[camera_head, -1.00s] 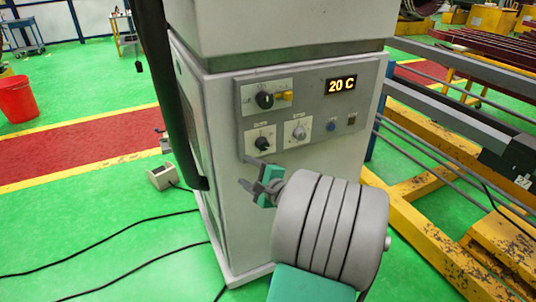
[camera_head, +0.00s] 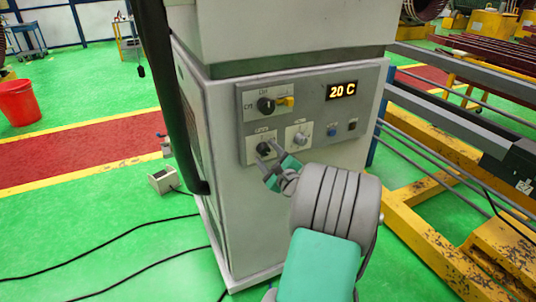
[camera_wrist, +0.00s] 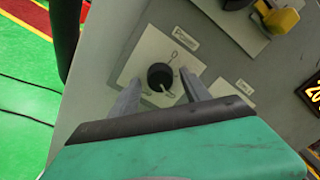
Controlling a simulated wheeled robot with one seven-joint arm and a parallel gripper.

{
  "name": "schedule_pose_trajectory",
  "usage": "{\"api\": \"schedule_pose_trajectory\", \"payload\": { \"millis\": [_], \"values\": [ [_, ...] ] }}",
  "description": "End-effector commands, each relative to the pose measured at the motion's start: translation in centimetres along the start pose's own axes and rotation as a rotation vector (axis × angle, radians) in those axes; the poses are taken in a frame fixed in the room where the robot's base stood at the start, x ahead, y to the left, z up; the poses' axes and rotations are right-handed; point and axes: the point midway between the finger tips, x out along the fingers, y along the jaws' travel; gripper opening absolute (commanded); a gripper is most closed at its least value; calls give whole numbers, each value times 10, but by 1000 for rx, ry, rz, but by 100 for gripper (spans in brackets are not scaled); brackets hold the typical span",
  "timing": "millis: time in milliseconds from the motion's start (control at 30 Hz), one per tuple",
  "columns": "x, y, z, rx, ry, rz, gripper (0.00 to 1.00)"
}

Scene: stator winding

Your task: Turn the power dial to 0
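The control panel (camera_head: 312,125) is on the front of a white cabinet. Its lower-left black dial (camera_head: 263,149) lies straight ahead of my gripper (camera_head: 270,158). In the wrist view this round dial (camera_wrist: 160,76) sits on a white plate with a small mark above it and a blurred label. A pale pointer line shows on the dial's lower right side. My gripper (camera_wrist: 159,88) is open, with one grey finger on each side of the dial in that view. I cannot tell whether the fingers touch it.
A larger black knob (camera_head: 266,105) with a yellow part is above the dial. A silver knob (camera_head: 300,139) is to its right, then a blue button (camera_head: 332,130). A dark vertical bar (camera_head: 173,95) stands left of the panel.

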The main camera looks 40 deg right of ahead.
Motion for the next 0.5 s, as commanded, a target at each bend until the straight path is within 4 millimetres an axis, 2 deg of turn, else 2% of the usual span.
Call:
{"api": "schedule_pose_trajectory", "payload": {
  "millis": [67, 500],
  "values": [
    [0, 0, 0, 0, 0, 0, 47],
    [0, 0, 0, -1, 1, 0, 11]
  ]
}}
